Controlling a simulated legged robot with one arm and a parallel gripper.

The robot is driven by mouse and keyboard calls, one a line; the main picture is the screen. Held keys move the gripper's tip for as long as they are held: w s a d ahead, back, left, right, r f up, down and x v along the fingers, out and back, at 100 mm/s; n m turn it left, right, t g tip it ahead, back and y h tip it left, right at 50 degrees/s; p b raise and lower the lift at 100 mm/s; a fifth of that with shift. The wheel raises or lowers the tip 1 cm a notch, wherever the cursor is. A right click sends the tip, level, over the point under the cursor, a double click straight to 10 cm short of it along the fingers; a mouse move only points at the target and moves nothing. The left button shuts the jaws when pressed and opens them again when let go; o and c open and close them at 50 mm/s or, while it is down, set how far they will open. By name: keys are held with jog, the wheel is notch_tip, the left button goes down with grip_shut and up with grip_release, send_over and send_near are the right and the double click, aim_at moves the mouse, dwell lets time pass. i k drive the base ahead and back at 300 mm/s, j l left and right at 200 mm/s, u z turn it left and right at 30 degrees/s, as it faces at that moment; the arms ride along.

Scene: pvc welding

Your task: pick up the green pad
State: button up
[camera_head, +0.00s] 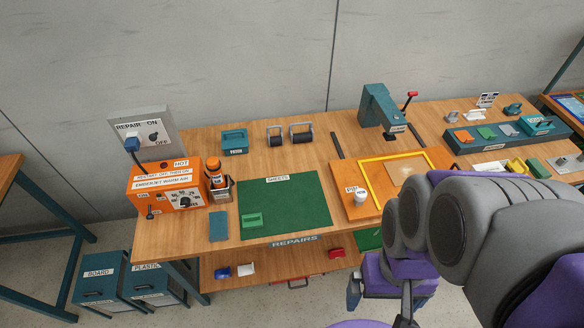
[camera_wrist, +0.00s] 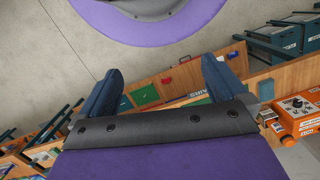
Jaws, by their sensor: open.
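A small green pad-like piece (camera_head: 252,219) lies on the lower left of the large green mat (camera_head: 300,205) marked SHEETS. Other small green pieces show at the right: one in the teal tray (camera_head: 486,132) and one flat on the bench (camera_head: 535,167). I cannot tell for sure which is the green pad. My gripper (camera_wrist: 158,88) is open and empty in the wrist view, its two dark blue fingers spread wide. In the head view its purple end is low, in front of the bench, partly hidden by my arm. It is apart from all green pieces.
The wooden bench (camera_head: 225,258) holds an orange heater box (camera_head: 165,183), an orange-topped tool (camera_head: 215,175), a blue piece (camera_head: 218,226), a yellow frame on an orange board (camera_head: 348,205) and a teal press (camera_head: 377,107). Bins (camera_head: 98,280) stand below left. A lower shelf (camera_head: 300,268) holds small items.

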aim_at(254, 221)
jog(key=j+z, duration=0.3)
jog(key=j, duration=0.15)
jog(key=k+j+z, duration=0.1)
jog(key=j+z, duration=0.2)
jog(key=k+j+z, duration=0.15)
jog(key=j+z, duration=0.15)
jog(key=j, duration=0.2)
jog(key=k+j+z, duration=0.15)
jog(key=j+z, duration=0.15)
